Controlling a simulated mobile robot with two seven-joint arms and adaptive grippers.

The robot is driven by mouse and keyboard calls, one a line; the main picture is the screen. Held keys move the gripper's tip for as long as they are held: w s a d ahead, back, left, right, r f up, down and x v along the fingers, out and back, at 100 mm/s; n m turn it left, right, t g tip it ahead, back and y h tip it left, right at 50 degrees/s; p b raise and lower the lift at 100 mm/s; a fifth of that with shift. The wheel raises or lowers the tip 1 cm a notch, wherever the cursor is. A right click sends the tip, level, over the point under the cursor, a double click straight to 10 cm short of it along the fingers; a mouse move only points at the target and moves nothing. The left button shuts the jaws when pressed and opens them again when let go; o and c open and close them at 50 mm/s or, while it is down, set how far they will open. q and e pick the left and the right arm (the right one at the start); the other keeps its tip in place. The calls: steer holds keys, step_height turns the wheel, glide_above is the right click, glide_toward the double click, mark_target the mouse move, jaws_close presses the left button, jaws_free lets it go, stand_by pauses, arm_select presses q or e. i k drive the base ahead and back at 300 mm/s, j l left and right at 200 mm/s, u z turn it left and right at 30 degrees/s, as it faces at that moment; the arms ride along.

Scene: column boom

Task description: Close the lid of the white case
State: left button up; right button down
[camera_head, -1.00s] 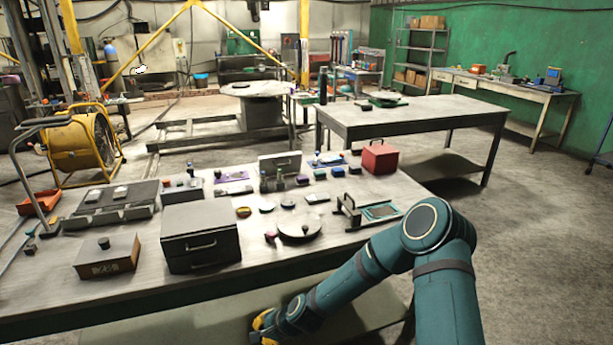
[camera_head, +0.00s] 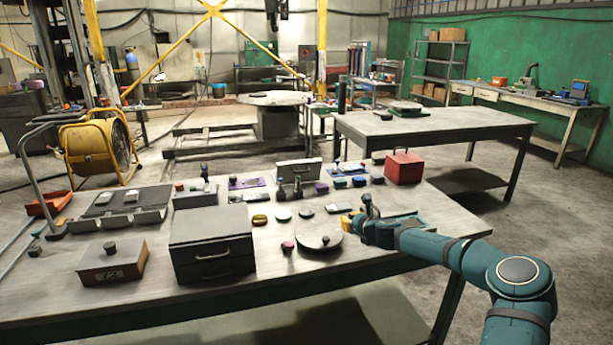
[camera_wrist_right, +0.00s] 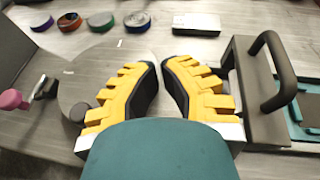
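The white case (camera_head: 299,169) stands at the back of the near table, left of the red box. A pale upright panel with a dark handle shows; small items in front hide its lower part. I cannot tell how far its lid is open. My right gripper (camera_head: 347,222) is over the table's right part, nearer to me than the case and to its right. In the right wrist view its yellow fingers (camera_wrist_right: 163,75) are apart with nothing between them. The white case is not seen in that view. My left gripper is not in view.
A round grey disc (camera_head: 300,246) with a knob lies left of my right gripper. A dark handled fixture (camera_wrist_right: 262,105) stands close on its right. Several small coloured items, a red box (camera_head: 404,168) and a dark grey box (camera_head: 212,240) crowd the table.

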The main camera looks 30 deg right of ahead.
mark_target(309, 170)
steer(key=i+l, duration=0.15)
steer(key=i, duration=0.25)
steer(key=i+l+u, duration=0.1)
steer(key=i, duration=0.35)
steer(key=i+l, duration=0.25)
steer(key=i, duration=0.15)
